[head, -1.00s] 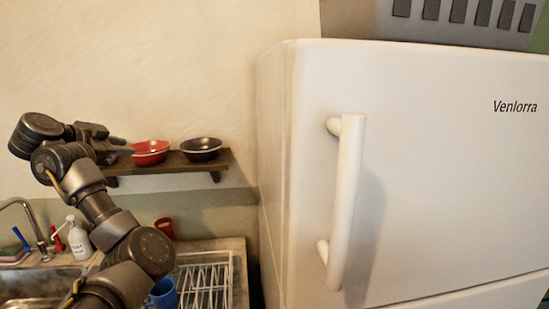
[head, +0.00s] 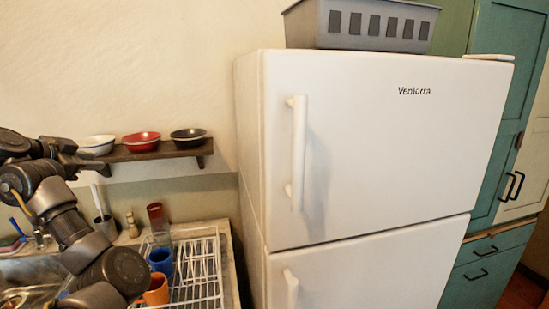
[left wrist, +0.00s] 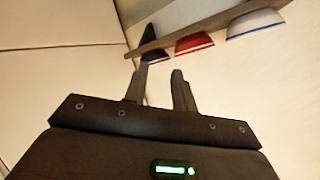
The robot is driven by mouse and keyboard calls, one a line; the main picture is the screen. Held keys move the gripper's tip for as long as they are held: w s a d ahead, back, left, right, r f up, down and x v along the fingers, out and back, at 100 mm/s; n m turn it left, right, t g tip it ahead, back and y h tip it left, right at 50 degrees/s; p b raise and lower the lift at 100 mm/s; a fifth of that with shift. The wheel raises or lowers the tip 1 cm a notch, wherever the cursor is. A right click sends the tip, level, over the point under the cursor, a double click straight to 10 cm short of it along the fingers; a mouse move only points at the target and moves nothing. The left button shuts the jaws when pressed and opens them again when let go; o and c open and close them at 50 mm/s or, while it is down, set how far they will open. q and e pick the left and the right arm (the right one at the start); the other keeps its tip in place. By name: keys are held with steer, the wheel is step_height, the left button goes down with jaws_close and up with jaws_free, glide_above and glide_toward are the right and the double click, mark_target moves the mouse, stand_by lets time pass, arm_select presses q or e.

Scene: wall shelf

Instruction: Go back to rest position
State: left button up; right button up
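My left arm comes in from the left in the head view, with its left gripper (head: 72,152) in front of the left part of the wall shelf (head: 168,151). In the left wrist view the left gripper (left wrist: 162,82) has its two fingers apart with nothing held between them. On the shelf stand a white bowl (head: 97,145), a red bowl (head: 141,142) and a black bowl (head: 188,135). The black bowl (left wrist: 155,56), red bowl (left wrist: 194,43) and white bowl (left wrist: 256,23) also show in the left wrist view, apart from the fingers. My right gripper is not in view.
A white fridge (head: 360,150) fills the middle, with a grey basket (head: 365,25) on top. Below the shelf are a dish rack (head: 200,265), a blue cup (head: 160,262), an orange cup (head: 157,291) and a sink area. Green cabinets (head: 497,262) stand at the right.

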arm_select(q)
steer(key=s+d+f+n+g+y, duration=0.1)
steer(key=s+d+f+g, duration=0.15)
steer(key=f, duration=0.75)
steer(key=s+d+f+n+g+y, duration=0.15)
steer(key=s+f, duration=0.25)
steer(key=f, duration=0.7)
steer(key=s+d+f+n+g+y, duration=0.1)
steer(key=s+f, duration=0.2)
steer(key=f, duration=0.7)
steer(key=s+d+f+n+g+h, duration=0.1)
steer(key=s+d+f, duration=0.5)
steer(key=s, duration=0.5)
steer(key=s+d+f+n+g, duration=0.1)
steer(key=s+d+f+g, duration=0.1)
steer(key=s+d+f, duration=0.65)
steer(key=s+d+f+n+g+h, duration=0.1)
steer(key=s+d+f, duration=0.3)
steer(key=s, duration=0.9)
step_height(320, 180, down, 28)
steer(key=s+a+g+b, duration=0.1)
steer(key=a+g+b, duration=0.1)
steer(key=b, duration=0.1)
steer(key=s+a+f+b, duration=0.1)
steer(key=s+a+f, duration=0.1)
steer(key=s+f, duration=1.4)
steer(key=shift+s+a+f+m+g+y, duration=0.25)
steer(key=shift+s+f+m+g+y, duration=0.15)
steer(key=shift+f, duration=0.55)
